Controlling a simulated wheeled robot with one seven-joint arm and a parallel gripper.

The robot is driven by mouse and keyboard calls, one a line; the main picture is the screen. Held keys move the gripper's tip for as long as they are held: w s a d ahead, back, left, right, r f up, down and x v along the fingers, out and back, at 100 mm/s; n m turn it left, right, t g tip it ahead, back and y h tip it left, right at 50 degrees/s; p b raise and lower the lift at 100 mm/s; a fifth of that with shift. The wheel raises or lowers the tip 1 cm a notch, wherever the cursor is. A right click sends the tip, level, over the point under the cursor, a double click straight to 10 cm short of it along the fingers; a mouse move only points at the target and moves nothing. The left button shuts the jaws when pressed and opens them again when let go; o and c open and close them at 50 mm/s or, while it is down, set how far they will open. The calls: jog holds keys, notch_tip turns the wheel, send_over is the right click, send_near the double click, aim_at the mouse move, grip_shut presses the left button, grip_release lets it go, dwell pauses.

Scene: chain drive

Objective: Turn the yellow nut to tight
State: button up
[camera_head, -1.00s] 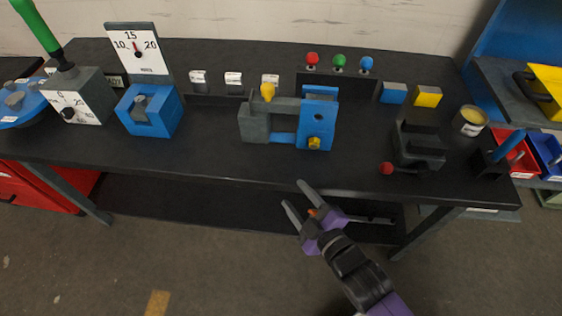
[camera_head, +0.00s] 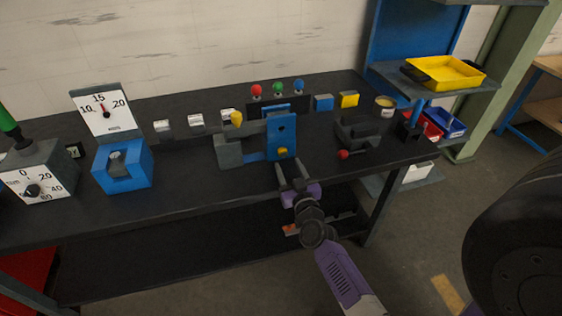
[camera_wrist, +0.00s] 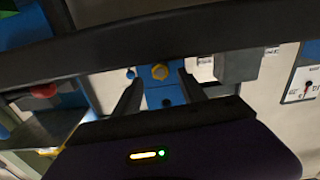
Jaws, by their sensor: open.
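The yellow nut (camera_head: 282,152) is on the lower front of the blue upright plate (camera_head: 281,131) of the fixture on the bench. In the wrist view my gripper's fingers (camera_wrist: 158,92) stand apart on both sides of the plate. I cannot tell the exact gap to the nut.
A yellow knob (camera_head: 236,118) tops the fixture's grey left part. A dark vise with a red-knobbed handle (camera_head: 343,155) stands close on the right. A blue block (camera_head: 122,168) with a dial gauge (camera_head: 101,112) stands left. The bench's front left (camera_head: 180,195) is clear.

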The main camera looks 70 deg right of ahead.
aim_at(283, 155)
jog(key=shift+b+x, duration=0.3)
jog(key=shift+x, duration=1.9)
grip_shut()
